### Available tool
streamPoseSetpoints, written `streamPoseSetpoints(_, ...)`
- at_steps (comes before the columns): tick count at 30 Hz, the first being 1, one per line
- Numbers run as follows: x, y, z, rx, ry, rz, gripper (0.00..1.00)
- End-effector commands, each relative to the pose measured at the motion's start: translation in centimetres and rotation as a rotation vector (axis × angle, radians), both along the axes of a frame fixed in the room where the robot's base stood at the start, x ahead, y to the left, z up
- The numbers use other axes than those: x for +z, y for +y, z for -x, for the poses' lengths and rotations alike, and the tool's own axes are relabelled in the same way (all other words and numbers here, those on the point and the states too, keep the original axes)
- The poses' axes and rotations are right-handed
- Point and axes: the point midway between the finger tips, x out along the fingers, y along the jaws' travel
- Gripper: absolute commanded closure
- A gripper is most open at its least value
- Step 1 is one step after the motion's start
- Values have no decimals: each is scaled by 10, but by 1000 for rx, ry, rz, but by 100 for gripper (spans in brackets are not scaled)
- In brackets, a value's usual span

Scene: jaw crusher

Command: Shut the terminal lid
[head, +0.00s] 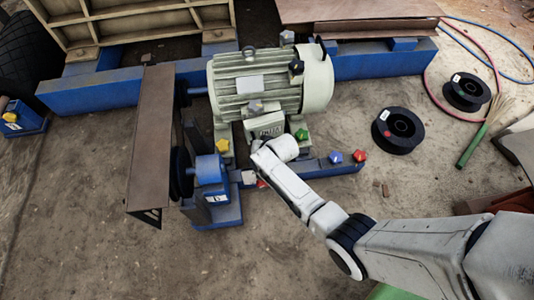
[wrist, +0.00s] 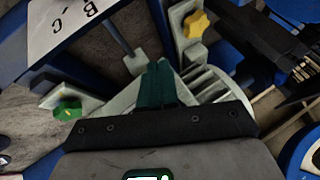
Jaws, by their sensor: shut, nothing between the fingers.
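The pale grey-green motor (head: 270,82) stands in the middle of the head view. A small box-like part with dark marks (head: 265,129), which looks like the terminal box, sits on its near side. I cannot tell the lid apart from the box or read its angle. My gripper (head: 258,148) is just in front of this part, at the end of my white arm; its fingertips are hard to see there. In the wrist view my teal fingers (wrist: 155,85) are together and empty, pointing toward pale motor parts. Contact cannot be told.
A yellow knob (head: 221,146) and a green knob (head: 301,134) flank the motor's base. A blue pedestal (head: 210,180) and a brown guard plate (head: 150,140) stand left. Blue and red knobs (head: 359,156) sit on the right rail. Black spools (head: 398,130) lie on the floor at right.

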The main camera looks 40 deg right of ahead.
Motion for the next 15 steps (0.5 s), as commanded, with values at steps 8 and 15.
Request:
streamPoseSetpoints(8, -1, 4, -25, 0, 1, -1, 100)
streamPoseSetpoints(15, 0, 5, -34, 0, 0, 0, 100)
